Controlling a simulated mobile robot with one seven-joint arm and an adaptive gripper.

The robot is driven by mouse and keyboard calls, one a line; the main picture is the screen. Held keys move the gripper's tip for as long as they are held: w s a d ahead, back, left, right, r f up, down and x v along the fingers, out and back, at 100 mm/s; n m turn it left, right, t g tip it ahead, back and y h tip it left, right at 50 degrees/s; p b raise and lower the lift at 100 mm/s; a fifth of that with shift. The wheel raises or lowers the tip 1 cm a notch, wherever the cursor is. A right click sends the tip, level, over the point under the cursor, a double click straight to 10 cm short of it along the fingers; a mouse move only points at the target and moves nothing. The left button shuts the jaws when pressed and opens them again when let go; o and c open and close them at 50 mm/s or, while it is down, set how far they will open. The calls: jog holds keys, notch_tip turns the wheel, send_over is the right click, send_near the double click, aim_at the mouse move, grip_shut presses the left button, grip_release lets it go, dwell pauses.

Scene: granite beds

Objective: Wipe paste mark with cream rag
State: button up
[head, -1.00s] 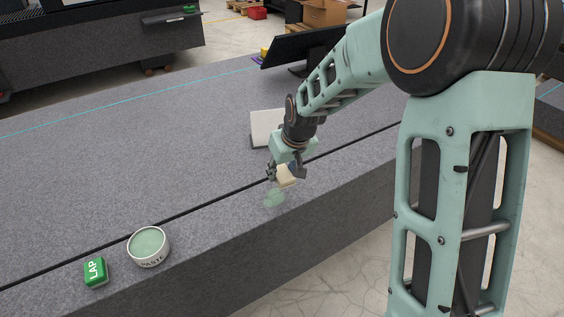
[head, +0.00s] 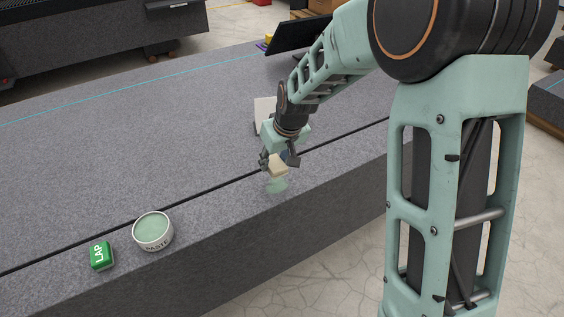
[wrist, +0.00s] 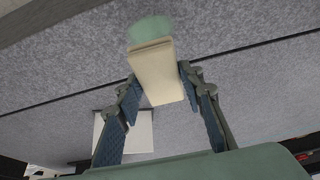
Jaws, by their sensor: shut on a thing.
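My gripper (head: 278,159) is shut on the cream rag (head: 278,166), a folded pale block. The wrist view shows the rag (wrist: 157,72) between my two blue-padded fingers, its far end reaching past them. The paste mark (head: 277,186) is a pale green smear on the granite near the bed's front edge. In the wrist view the paste mark (wrist: 150,28) lies just beyond the rag's far end, which overlaps it in the picture. I cannot tell whether the rag touches the granite.
A round tin of green paste (head: 153,230) and a green LAP box (head: 101,255) stand at the front left. A dark groove runs along the granite bed (head: 150,150). A black screen (head: 297,36) is at the back.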

aim_at(267, 178)
jog(key=shift+s+a+f, duration=0.2)
jog(key=shift+a+f, duration=0.1)
jog(key=shift+a, duration=0.1)
jog(key=shift+f+b, duration=0.65)
notch_tip(267, 178, down, 4)
jog(key=b, duration=0.3)
jog(key=shift+f, duration=0.15)
jog(key=shift+w+a+r+p, duration=0.2)
jog(key=shift+w+a+p, duration=0.2)
jog(key=shift+w, duration=0.35)
jog(key=shift+w+a, duration=0.25)
jog(key=shift+w, duration=0.05)
jog(key=shift+f, duration=0.2)
jog(key=shift+f+b, duration=0.35)
jog(key=shift+b, duration=0.1)
jog(key=shift+f, duration=0.2)
jog(key=shift+s+d, duration=0.1)
